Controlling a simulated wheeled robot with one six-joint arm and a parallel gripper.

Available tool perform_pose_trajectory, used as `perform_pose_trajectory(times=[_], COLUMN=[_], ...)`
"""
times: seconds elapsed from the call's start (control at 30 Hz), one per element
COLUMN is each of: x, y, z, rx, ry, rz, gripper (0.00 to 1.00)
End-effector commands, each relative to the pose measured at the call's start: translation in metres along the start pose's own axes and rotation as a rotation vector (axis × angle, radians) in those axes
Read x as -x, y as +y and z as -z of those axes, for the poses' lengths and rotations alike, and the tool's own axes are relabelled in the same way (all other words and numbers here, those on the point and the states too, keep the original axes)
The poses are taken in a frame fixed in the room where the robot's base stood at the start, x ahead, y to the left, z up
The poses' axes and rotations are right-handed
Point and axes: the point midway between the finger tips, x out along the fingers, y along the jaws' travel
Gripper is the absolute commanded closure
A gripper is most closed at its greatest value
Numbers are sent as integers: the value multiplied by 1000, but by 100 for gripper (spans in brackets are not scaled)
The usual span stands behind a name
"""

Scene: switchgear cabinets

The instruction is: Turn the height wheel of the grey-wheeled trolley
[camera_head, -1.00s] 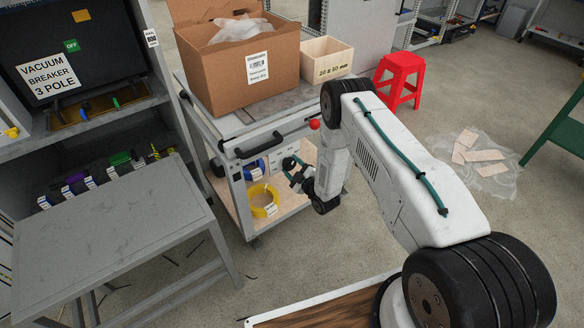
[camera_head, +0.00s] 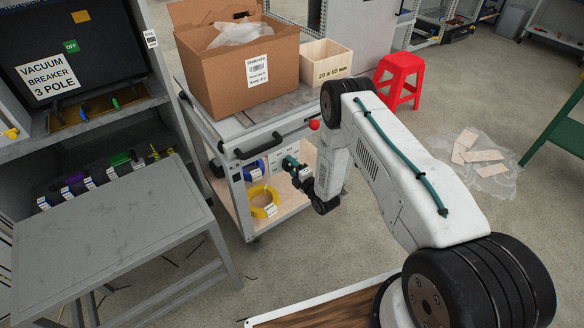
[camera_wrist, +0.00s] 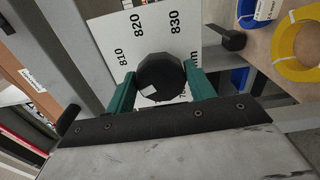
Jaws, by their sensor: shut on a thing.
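The trolley (camera_head: 229,131) stands left of my arm in the head view, with a top deck, a black handle and a lower shelf. In the wrist view a dark, many-sided wheel (camera_wrist: 160,74) sits in front of a white scale plate (camera_wrist: 178,28) marked 810, 820 and 830. My gripper (camera_wrist: 161,86) has its green fingers on either side of this wheel and is shut on it. In the head view my gripper (camera_head: 291,163) is at the trolley's near side. The wheel is hidden there. The castors' colour cannot be told.
A cardboard box (camera_head: 225,75) and a wooden crate (camera_head: 313,67) stand on the trolley. Yellow (camera_head: 263,203) and blue (camera_head: 250,173) coils lie on its lower shelf. A grey table (camera_head: 110,220) stands left. A red stool (camera_head: 400,77) is behind my arm.

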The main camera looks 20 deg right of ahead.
Motion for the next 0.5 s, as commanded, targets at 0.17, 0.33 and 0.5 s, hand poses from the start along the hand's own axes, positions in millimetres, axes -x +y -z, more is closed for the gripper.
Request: perform_pose_trajectory(times=[0.17, 0.33, 0.5], x=[0, 0, 0], y=[0, 0, 0], z=[1, 1, 1], rx=[48, 67, 69], ry=[2, 2, 2], rz=[0, 0, 0], gripper=[69, 69, 69])
